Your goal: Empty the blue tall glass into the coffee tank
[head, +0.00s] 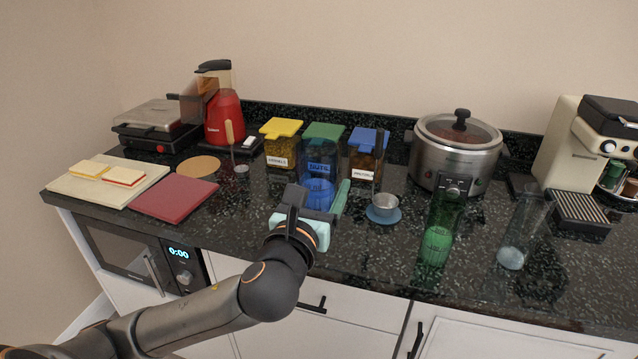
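The blue tall glass (319,195) stands upright on the dark counter in the middle, in front of the jars, with blue contents low inside. My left gripper (318,200) is at the glass, its fingers apart with the glass between them. I see no clear finger contact; its lower part is partly hidden by the gripper. A red appliance with a brown see-through tank (197,104) stands at the back left. A cream coffee machine (572,150) stands at the far right. Which one has the coffee tank is not labelled. My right gripper is not in view.
Jars with yellow (281,128), green (324,131) and blue lids (368,140) stand behind the glass. A small metal cup (384,207), a green glass (437,240) and a clear glass (512,255) stand to the right. A cooker (452,160) stands behind them. Boards (174,199) lie left.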

